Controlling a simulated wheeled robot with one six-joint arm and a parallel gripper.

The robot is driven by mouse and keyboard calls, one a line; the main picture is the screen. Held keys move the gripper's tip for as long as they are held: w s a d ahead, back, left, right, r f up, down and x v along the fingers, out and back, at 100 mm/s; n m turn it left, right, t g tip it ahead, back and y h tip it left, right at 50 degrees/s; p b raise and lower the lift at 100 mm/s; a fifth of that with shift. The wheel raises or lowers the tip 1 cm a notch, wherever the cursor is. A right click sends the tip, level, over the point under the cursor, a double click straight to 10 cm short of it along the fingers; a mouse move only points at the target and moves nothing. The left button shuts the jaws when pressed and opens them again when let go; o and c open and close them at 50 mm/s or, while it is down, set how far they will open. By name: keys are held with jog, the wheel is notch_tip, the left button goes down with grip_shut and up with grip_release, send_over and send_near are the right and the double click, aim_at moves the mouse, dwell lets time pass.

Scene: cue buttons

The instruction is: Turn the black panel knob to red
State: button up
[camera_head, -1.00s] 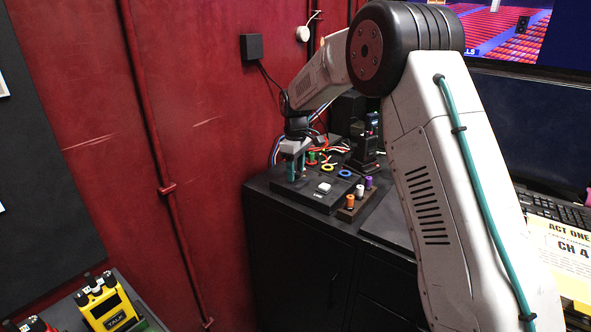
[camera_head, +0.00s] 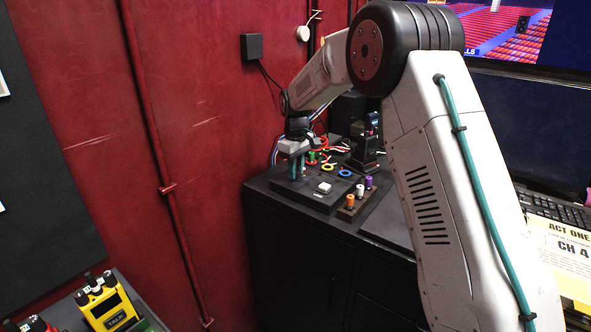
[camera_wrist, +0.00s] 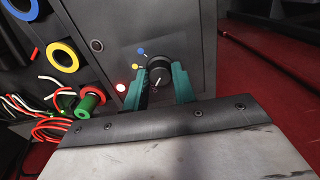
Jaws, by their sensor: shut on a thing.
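The black knob (camera_wrist: 160,68) stands on the dark panel (camera_wrist: 188,30) in the wrist view. My gripper (camera_wrist: 160,74) is shut on it, with one teal finger on each side. A pale pointer mark shows low on the knob, toward my gripper's body; its exact aim is hard to tell. A blue dot (camera_wrist: 141,50) and a yellow dot (camera_wrist: 135,66) lie left of the knob. In the head view my gripper (camera_head: 296,173) points down at the panel's left end and hides the knob.
A white button (camera_head: 325,187) sits on the panel to the right. Orange, white and purple pegs (camera_head: 358,191) stand on a block beside it. Coloured rings (camera_head: 344,173) and loose cables (camera_head: 335,149) lie behind. The red wall (camera_head: 215,150) is close on the left.

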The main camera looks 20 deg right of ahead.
jog(key=m, duration=0.5)
jog(key=shift+m, duration=0.3)
dwell(0.4)
jog(key=o, duration=1)
notch_tip(320, 180, up, 8)
jog(key=shift+s+f, duration=0.1)
